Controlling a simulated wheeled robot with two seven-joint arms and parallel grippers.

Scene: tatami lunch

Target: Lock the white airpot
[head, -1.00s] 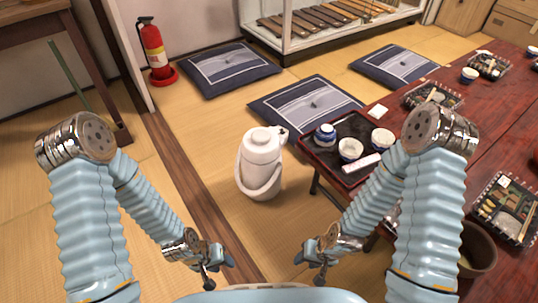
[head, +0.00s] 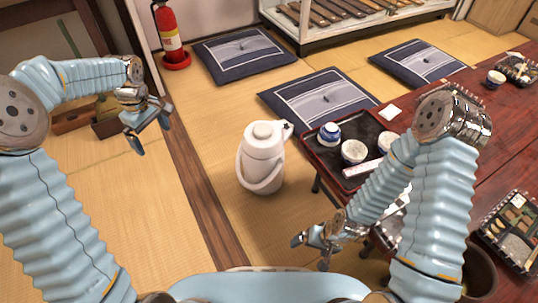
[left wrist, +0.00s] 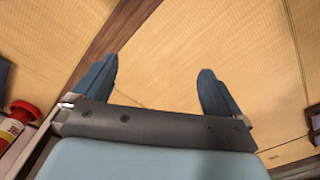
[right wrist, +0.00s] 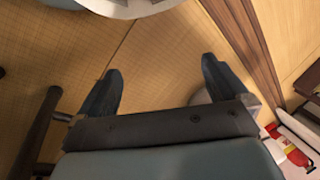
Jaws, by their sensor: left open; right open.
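The white airpot (head: 262,172) stands upright on the tatami in the middle of the head view, beside the low table. Its round lid is on top, its spout points to the upper right, and its carrying handle hangs down across the front. My left gripper (head: 152,131) is open and empty, raised well to the left of the airpot. The left wrist view shows its spread fingers (left wrist: 158,68) over bare floor. My right gripper (head: 311,253) is open and empty, below and right of the airpot, apart from it. The lock's state is too small to tell.
The red table (head: 499,130) with a dark tray (head: 323,160) of cups stands close to the airpot's right. Floor cushions (head: 318,102) lie behind it. A fire extinguisher (head: 168,28) stands at the back left. Tatami left of the airpot is clear.

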